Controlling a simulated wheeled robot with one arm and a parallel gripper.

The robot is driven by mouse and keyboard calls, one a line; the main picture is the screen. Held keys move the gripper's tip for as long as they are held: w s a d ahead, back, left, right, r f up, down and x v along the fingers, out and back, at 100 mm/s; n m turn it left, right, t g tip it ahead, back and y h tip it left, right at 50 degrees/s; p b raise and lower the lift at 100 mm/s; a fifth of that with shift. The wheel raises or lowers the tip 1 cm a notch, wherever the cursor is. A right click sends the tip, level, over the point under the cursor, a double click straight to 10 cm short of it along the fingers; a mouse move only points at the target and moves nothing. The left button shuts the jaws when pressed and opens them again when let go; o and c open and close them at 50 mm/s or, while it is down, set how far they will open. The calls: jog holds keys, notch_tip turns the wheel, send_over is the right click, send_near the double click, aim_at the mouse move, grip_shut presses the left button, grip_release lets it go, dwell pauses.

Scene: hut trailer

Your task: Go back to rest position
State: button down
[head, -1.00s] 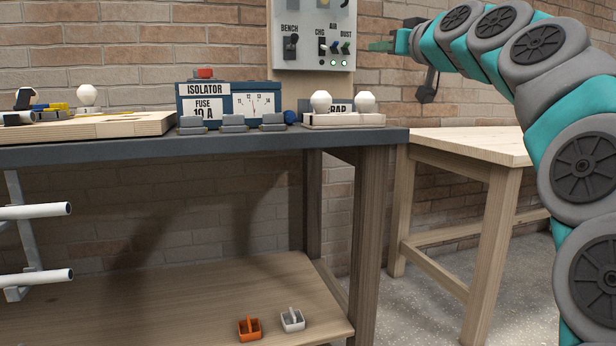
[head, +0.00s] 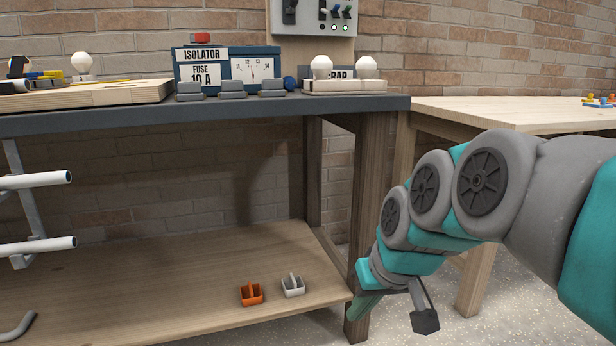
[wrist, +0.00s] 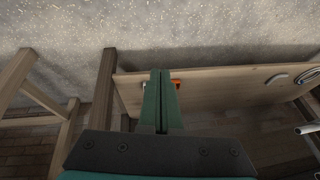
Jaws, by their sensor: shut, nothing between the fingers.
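My gripper (head: 362,303) hangs low at the right of the head view, in front of the bench's right leg and beside the right end of the lower shelf. In the wrist view my gripper (wrist: 162,78) shows its two green fingers side by side, shut and empty. The fingers point over the lower shelf's edge toward the floor, and partly hide an orange caddy (wrist: 177,84). My arm comes in from the right edge of the head view and reaches down and left.
The dark-topped bench (head: 130,119) carries the isolator box (head: 228,69), a wooden board (head: 90,97) and a white-knobbed block (head: 343,87). On the lower shelf (head: 160,285) stand the orange caddy (head: 251,294) and a grey caddy (head: 292,286). A wooden table (head: 480,110) stands at the right.

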jog(key=s+d+f+m+g+h, duration=0.1)
jog(key=s+d+f+g, duration=0.2)
jog(key=s+f, duration=0.6)
jog(key=s+d+f+m+g+h, duration=0.2)
jog(key=s+d+f+g, duration=0.15)
jog(key=s, duration=0.85)
jog(key=s+p+v, duration=0.2)
jog(key=p+v, duration=1)
jog(key=p, duration=0.1)
jog(key=shift+s+d+r+t, duration=0.3)
jog(key=shift+s+t, duration=0.05)
jog(key=shift+s, duration=0.15)
jog(key=c, duration=1.6)
grip_release()
